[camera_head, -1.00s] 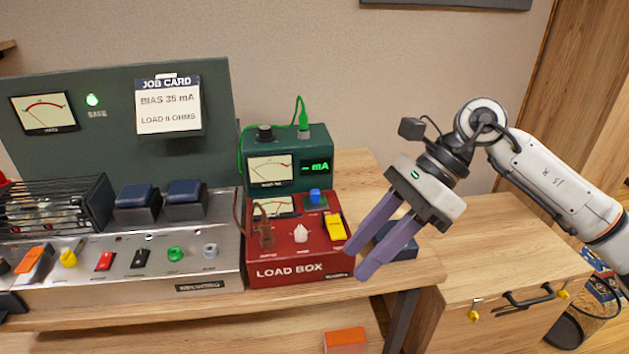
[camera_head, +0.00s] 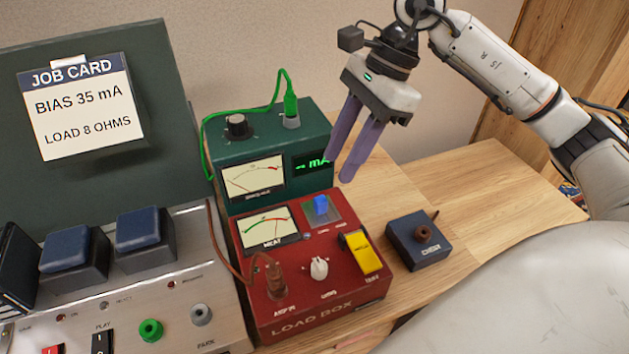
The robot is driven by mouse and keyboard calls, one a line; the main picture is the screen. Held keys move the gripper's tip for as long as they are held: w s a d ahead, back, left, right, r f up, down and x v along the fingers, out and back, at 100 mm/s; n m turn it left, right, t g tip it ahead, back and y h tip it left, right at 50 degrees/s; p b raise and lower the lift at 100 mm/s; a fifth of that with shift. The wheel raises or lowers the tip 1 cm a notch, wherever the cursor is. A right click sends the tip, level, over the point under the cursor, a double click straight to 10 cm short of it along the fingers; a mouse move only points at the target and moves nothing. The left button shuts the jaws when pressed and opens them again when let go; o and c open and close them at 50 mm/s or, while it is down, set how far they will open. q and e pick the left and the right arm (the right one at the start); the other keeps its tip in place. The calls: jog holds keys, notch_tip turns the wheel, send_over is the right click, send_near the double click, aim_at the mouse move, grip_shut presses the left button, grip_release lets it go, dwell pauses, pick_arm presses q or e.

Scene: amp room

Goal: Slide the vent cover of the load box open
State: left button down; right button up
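The red load box (camera_head: 312,313) stands on the wooden bench at the lower middle. On its top are a meter, a white knob, a blue piece on a small panel, and a yellow sliding piece (camera_head: 364,253) near the right edge. The yellow piece looks like the vent cover, but its label is too small to read surely. A dark slot shows beside its left edge. My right gripper (camera_head: 341,168) has purple fingers pointing down, with a gap between them and nothing held. It hangs above and behind the box's back right corner, apart from the yellow piece. My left gripper is out of view.
A green meter unit (camera_head: 224,162) with a green cable stands behind the box. A silver panel (camera_head: 206,313) with switches adjoins on the left. My own pale arm link covers the lower right.

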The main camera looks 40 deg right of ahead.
aim_at(323, 198)
jog(key=x, duration=0.8)
jog(key=shift+s+a+f, duration=0.1)
jog(key=shift+a+f, duration=0.05)
jog(key=shift+f, duration=0.15)
grip_shut()
